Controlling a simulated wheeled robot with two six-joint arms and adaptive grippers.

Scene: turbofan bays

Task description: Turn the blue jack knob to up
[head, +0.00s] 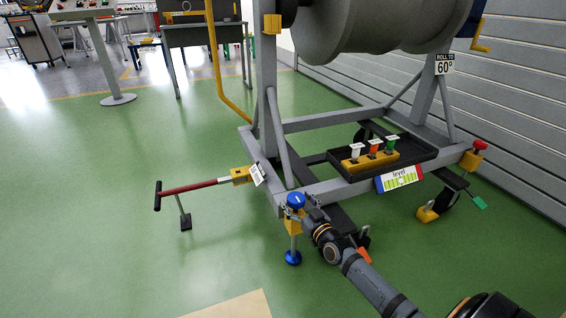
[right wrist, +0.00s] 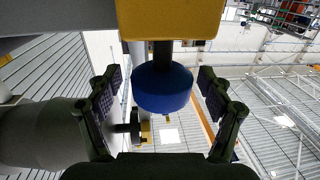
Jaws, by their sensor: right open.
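The blue jack knob (head: 295,200) sits on top of a yellow jack block (head: 293,223) at the near left corner of the grey engine stand. A blue foot (head: 293,257) on a rod is below it on the floor. My right gripper (head: 300,207) is open at the knob, its arm coming from the lower right. In the right wrist view the blue knob (right wrist: 162,88) is between the two open fingers (right wrist: 160,78), with a gap visible on each side. My left gripper is out of view.
A level gauge (head: 400,180) hangs on the stand's front beam, below a black tray (head: 413,151) with tagged pieces. A red tow handle (head: 190,188) sticks out left. A red knob (head: 480,146) is at the right corner.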

